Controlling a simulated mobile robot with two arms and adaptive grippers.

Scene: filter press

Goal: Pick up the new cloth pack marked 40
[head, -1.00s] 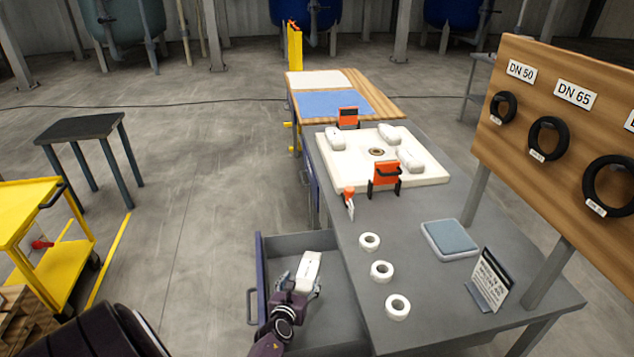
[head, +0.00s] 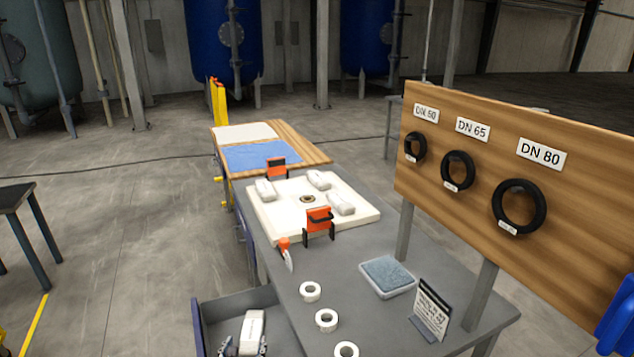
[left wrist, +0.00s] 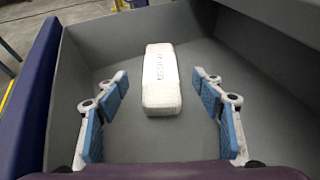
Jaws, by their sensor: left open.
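A white, oblong cloth pack (head: 253,328) lies in the open grey drawer (head: 208,312) at the bottom of the head view. In the left wrist view the pack (left wrist: 161,78) lies lengthwise on the drawer floor, with dark print too small to read, so I cannot tell if it says 40. My left gripper (head: 244,346) is open at the pack's near end. In the left wrist view its blue-padded fingers stand apart, one on each side of the pack, with gaps on both sides.
The grey bench (head: 400,337) beside the drawer holds white rolls (head: 326,320), a blue pad in a tray (head: 388,276) and a sign (head: 431,310). White packs lie on a white plate (head: 262,224). A ring board (head: 570,215) stands right. Drawer walls surround my left gripper.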

